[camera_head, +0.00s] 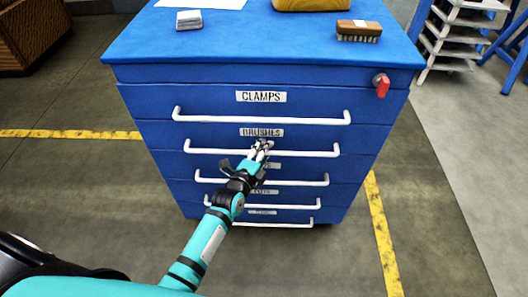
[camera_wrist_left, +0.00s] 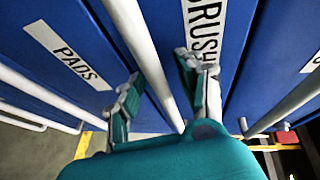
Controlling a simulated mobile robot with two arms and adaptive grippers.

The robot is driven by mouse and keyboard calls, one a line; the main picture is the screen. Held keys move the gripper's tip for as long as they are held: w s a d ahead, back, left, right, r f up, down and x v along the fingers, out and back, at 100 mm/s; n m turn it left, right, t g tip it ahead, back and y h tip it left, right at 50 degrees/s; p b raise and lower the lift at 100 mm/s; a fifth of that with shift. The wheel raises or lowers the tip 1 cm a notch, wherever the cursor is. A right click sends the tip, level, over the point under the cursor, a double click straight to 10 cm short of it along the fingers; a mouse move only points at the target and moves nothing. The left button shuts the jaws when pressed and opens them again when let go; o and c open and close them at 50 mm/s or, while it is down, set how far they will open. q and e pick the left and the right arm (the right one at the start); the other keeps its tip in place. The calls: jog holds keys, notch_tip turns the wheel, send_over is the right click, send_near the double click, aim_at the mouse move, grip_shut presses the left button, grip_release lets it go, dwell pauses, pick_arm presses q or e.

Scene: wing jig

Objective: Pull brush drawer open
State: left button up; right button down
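The blue cabinet (camera_head: 260,73) has several stacked drawers with white bar handles. The brush drawer (camera_head: 160,134) is second from the top, labelled BRUSHES, and sits flush with the front. In the left wrist view my left gripper (camera_wrist_left: 160,90) is open, with one finger on each side of the white handle (camera_wrist_left: 138,40). A gap shows between fingers and bar; exact contact cannot be told. My right gripper is not in view.
The CLAMPS drawer handle (camera_head: 262,119) is just above, and the PADS label (camera_wrist_left: 66,54) shows on a neighbouring drawer. A red knob (camera_head: 381,84) is at upper right. A wooden brush (camera_head: 358,31) lies on top.

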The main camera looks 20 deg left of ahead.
pick_arm(q)
grip_shut()
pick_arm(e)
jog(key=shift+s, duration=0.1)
pick_arm(q)
jog(key=shift+s, duration=0.1)
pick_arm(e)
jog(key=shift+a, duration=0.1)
